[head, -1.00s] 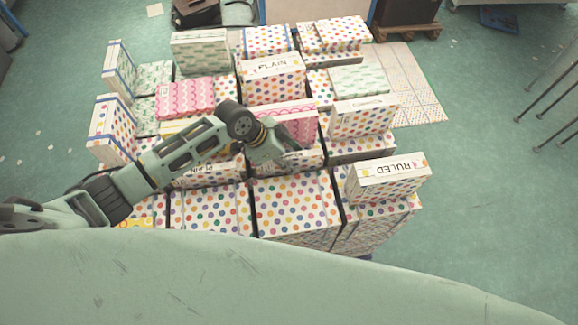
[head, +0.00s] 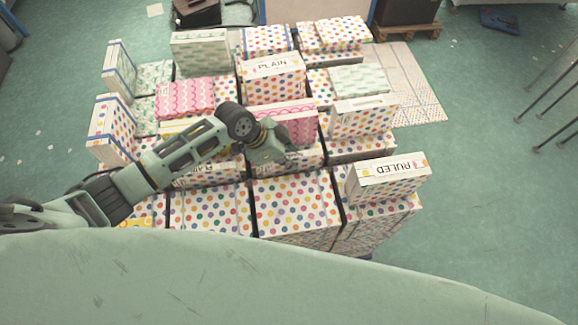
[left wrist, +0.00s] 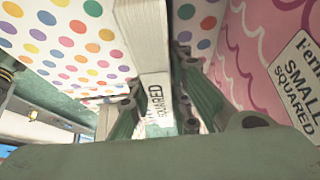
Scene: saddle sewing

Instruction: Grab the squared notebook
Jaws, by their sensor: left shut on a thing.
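My left gripper (head: 283,150) reaches in from the left over the middle of the stacked notebooks. In the left wrist view its fingers (left wrist: 158,78) are shut on the white spine of a notebook (left wrist: 155,42) lettered "SQUARED". Part of that spine is hidden behind the fingers and palm. A pink wavy-patterned notebook (left wrist: 255,65) with a "SMALL SQUARED" label stands just right of the fingers. A dotted cover (left wrist: 75,45) lies to the left. In the head view the wrist hides the gripped spot. My right gripper is in neither view.
Dotted, green and pink notebook packs stand close around the gripper. A "PLAIN" pack (head: 272,75) stands behind it, and a "RULED" pack (head: 388,178) sits at the right front corner. Another pink pack (head: 185,97) is at the left. The floor (head: 480,200) at right is open.

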